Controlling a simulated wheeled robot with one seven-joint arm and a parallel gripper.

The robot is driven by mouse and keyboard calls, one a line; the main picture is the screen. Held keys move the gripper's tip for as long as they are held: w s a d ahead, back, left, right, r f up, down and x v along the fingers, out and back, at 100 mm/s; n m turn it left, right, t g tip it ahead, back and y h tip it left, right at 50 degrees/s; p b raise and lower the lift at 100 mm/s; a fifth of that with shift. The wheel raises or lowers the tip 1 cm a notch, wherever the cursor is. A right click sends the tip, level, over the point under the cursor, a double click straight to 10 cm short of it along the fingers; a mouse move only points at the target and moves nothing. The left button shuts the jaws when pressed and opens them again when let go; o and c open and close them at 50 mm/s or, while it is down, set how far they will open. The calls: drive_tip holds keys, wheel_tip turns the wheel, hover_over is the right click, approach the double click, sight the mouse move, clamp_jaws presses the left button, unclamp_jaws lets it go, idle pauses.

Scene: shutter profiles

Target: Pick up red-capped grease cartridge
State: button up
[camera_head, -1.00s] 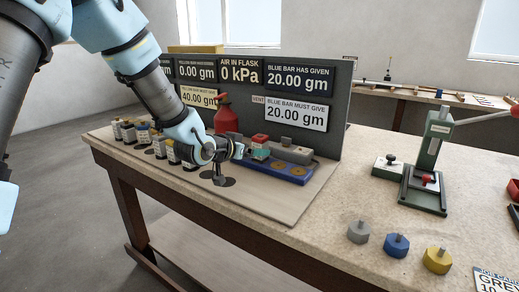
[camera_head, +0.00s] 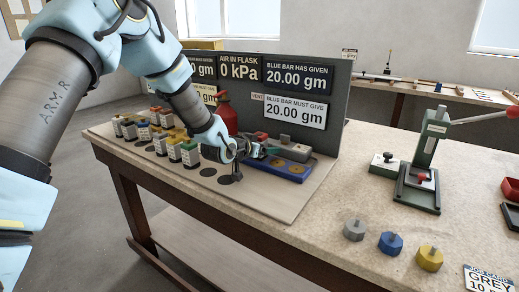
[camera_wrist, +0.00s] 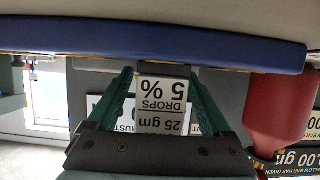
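A cartridge with a white label reading 25 gm, drops 5 % (camera_wrist: 163,100) shows upside down in the wrist view. It stands over the blue bar (camera_wrist: 160,42). My gripper (camera_wrist: 160,85) has its two green fingers on either side of the cartridge, with narrow gaps beside it. The cartridge's cap is hidden in the wrist view. In the head view a small red patch (camera_head: 262,136) shows behind my gripper (camera_head: 257,151), by the blue bar (camera_head: 283,172). My fingers and arm hide most of it.
Several cartridges with coloured caps (camera_head: 190,153) stand on the board at left, beside dark empty spots. A red flask (camera_head: 226,117) stands behind my gripper. A dark sign panel (camera_head: 340,95) rises behind. A green press (camera_head: 424,165) and several weights (camera_head: 392,244) are at right.

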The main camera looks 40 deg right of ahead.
clamp_jaws()
idle(0.5)
